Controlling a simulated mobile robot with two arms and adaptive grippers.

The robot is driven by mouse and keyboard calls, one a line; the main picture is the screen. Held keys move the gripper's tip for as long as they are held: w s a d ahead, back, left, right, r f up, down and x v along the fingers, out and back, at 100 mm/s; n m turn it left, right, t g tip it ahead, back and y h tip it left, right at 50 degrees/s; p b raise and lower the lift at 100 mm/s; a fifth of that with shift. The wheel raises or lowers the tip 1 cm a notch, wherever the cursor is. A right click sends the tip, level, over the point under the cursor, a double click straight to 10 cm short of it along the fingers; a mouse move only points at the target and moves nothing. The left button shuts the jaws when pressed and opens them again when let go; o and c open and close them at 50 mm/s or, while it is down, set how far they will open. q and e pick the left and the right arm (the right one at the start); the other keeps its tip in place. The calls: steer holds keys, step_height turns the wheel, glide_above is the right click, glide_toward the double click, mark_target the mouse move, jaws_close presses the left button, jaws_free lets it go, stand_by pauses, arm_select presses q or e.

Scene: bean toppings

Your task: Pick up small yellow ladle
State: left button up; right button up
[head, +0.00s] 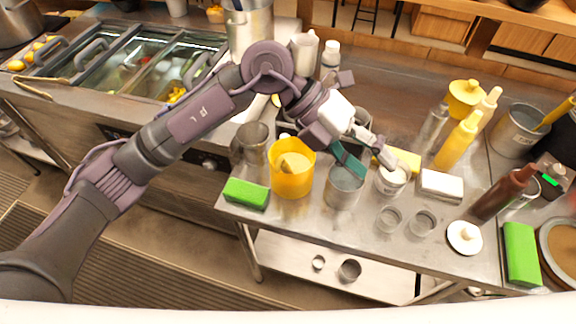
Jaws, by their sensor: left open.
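A yellow handle (555,114) sticks out of a metal pot (514,132) at the right; its lower end is hidden, so I cannot tell whether it is the small yellow ladle. A yellow cup (291,184) left of my gripper holds something pale yellow that I cannot make out clearly. My left arm reaches in from the left across the counter. My left gripper (367,163) is open, its fingers apart and pointing down above a metal cup (344,190) and a white-labelled cup (391,181). I see nothing between the fingers. My right gripper is not in view.
A green sponge (246,194) lies at the counter's front left, another green block (521,253) at the right. Yellow bottles (458,140), a brown bottle (503,194), small metal cups (388,219) and a white lid (464,237) crowd the counter. Food bins (140,62) stand at the back left.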

arm_select(q)
steer(key=w+a+f+t+y, duration=0.3)
steer(key=w+a+y, duration=0.3)
steer(key=a, duration=0.2)
steer(key=r+n+t+y, duration=0.1)
steer(key=n+t+y, duration=0.1)
steer(key=y, duration=0.2)
glide_above(284, 173)
steer(key=f+p, duration=0.1)
steer(key=f, duration=0.3)
steer(key=f+p, duration=0.1)
steer(key=f, duration=0.2)
steer(key=shift+s+a+f, duration=0.15)
steer(key=shift+a+f, duration=0.05)
steer(key=shift+f, duration=0.2)
steer(key=f+p, duration=0.2)
steer(key=f, duration=0.1)
steer(key=f+p, duration=0.1)
steer(key=shift+d+f, duration=0.25)
steer(key=shift+f, duration=0.65)
jaws_close()
